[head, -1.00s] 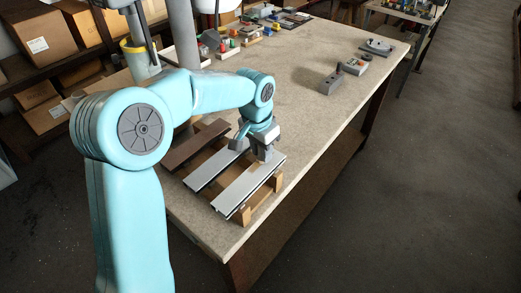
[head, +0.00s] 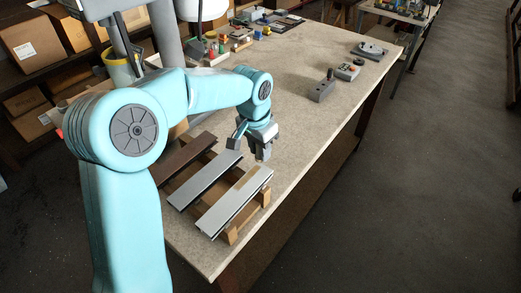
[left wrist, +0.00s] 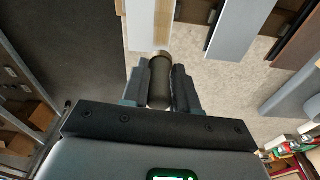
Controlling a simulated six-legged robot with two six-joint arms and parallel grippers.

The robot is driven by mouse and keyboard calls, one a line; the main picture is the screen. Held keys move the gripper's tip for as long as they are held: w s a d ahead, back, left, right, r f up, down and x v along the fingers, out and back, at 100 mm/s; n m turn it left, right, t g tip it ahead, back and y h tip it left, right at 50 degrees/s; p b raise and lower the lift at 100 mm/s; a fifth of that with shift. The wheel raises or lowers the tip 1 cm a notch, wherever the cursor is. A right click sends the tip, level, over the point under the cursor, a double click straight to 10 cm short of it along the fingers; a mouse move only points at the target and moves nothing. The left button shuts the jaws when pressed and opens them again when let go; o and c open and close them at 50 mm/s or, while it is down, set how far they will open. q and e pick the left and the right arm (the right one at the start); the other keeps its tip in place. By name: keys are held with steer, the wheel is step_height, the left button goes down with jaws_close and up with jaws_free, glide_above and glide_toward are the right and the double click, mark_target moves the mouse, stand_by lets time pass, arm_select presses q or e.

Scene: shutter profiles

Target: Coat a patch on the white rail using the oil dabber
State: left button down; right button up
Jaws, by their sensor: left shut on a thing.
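The white rail (head: 235,203) lies on a wooden rack, nearest the table's front edge. A tan patch (head: 247,179) shows on its top near the far end, and also in the left wrist view (left wrist: 163,24). My left gripper (head: 264,149) is just beyond that end of the rail. In the left wrist view its jaws (left wrist: 159,88) are shut on the oil dabber (left wrist: 158,92), a dark cylinder with a metal-coloured collar. The dabber's tip is hidden, so I cannot tell whether it touches the rail. My right gripper is not in view.
A grey rail (head: 205,182) and a brown rail (head: 184,158) lie beside the white one on the wooden rack (head: 229,234). A grey block (head: 320,92) and small devices stand farther back. The middle of the table is clear.

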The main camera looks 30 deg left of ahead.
arm_select(q)
steer(key=shift+s+r, duration=0.35)
steer(key=shift+r, duration=0.2)
steer(key=shift+d+r+p, duration=0.15)
steer(key=shift+r+p, duration=0.15)
steer(key=shift+p, duration=0.1)
steer(key=shift+w+r+p, duration=0.4)
steer(key=shift+r+p, duration=0.2)
steer(key=shift+p, duration=0.05)
steer(key=shift+r, duration=0.35)
steer(key=shift+s+r+p, duration=0.25)
steer(key=shift+r+p, duration=0.2)
steer(key=shift+r, duration=0.05)
steer(key=shift+s+r+p, duration=0.2)
steer(key=shift+r+p, duration=0.2)
steer(key=shift+r, duration=0.05)
steer(key=shift+w+r, duration=0.1)
steer(key=shift+r, duration=0.15)
steer(key=shift+w+p, duration=0.3)
steer(key=shift+w, duration=0.05)
steer(key=shift+s+r, duration=0.1)
steer(key=shift+s, duration=0.2)
